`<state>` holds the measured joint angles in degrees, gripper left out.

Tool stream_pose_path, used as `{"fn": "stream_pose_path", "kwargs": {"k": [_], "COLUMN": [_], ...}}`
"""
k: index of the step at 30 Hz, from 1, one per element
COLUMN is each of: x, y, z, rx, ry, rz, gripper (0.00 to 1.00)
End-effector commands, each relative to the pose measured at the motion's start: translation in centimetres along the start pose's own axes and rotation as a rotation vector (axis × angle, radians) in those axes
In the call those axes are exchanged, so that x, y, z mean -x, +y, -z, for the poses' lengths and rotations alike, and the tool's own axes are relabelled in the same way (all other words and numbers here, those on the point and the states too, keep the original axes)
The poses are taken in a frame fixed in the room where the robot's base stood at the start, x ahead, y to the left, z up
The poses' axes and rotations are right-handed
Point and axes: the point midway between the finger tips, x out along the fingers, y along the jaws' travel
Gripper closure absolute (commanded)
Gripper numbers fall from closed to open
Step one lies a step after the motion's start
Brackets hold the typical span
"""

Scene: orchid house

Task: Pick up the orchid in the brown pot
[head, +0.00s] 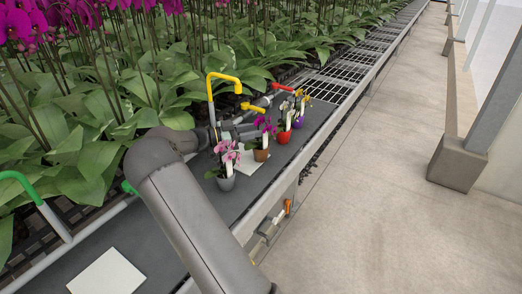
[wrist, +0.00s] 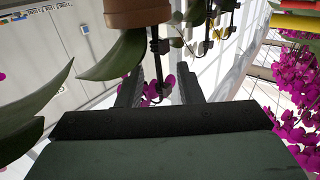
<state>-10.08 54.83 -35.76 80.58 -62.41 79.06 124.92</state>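The brown pot (head: 261,155) stands on the dark bench top, with a magenta orchid (head: 266,127) and a white tag above it. My gripper (head: 248,129) is just left of this plant at stem height, partly hidden among the plants and my arm. In the wrist view, which looks upside down, the brown pot (wrist: 137,12) is at the top edge, with broad green leaves below. My gripper's two fingers (wrist: 160,92) are apart. The dark stem and magenta flowers show between them; I cannot tell whether the stem lies within the grip or beyond it.
A grey pot (head: 226,182) with a pink orchid stands in front. A red pot (head: 284,137) and a purple pot (head: 298,123) stand behind. Yellow (head: 223,78) and green (head: 18,178) pipes rise along the bench's left side. A white square (head: 108,273) lies near.

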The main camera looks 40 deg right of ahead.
Motion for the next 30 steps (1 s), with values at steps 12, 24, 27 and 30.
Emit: {"fn": "stream_pose_path", "kwargs": {"k": [12,24,27,30], "x": [-4.0,-4.0,-4.0,-4.0], "y": [0.0,0.0,0.0,0.0], "z": [0.0,0.0,0.0,0.2], "rx": [0.001,0.001,0.001,0.001], "ry": [-0.001,-0.001,-0.001,-0.001], "rz": [0.0,-0.001,-0.001,-0.001], "gripper": [0.67,1.0,1.0,1.0]}}
